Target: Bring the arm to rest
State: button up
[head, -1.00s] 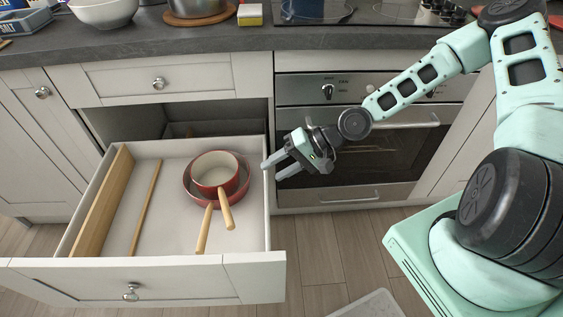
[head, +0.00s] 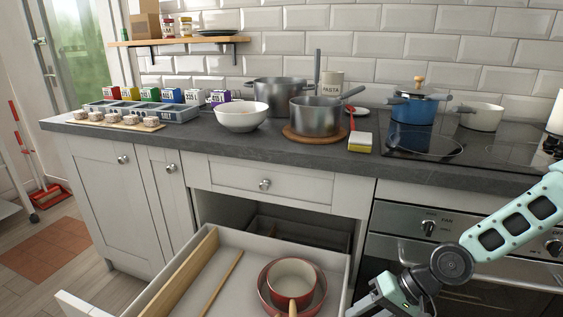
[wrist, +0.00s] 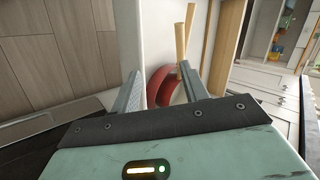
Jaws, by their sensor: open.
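My gripper (wrist: 160,92) shows in the wrist view with its two fingers apart and nothing between them that it holds. In the head view my gripper is at the bottom edge, right of the open drawer (head: 75,305), and its fingertips are mostly cut off. A red saucepan (head: 292,283) sits in a red pan (head: 318,297) inside the drawer. In the wrist view the red pan (wrist: 163,84) and wooden handles lie beyond the fingers, apart from them.
The drawer is pulled out and also holds a wooden divider and a thin wooden stick (head: 222,283). The worktop (head: 270,150) carries a white bowl (head: 241,116), steel pots (head: 316,115), a sponge (head: 360,142) and a blue pot (head: 413,108) on the hob. The oven (head: 480,270) is behind my arm.

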jog(key=s+a+r+n+h, duration=0.2)
jog(key=s+r+n+h, duration=0.2)
jog(key=s+r, duration=0.5)
jog(key=s+a+r+n+h, duration=0.35)
jog(key=s+r, duration=0.35)
jog(key=r, duration=0.4)
notch_tip(320, 180, up, 16)
jog(key=p, duration=1.6)
jog(key=shift+s+d+n, duration=0.3)
jog(key=shift+s+n, duration=0.05)
jog(key=shift+c, duration=1)
jog(key=shift+d, duration=0.1)
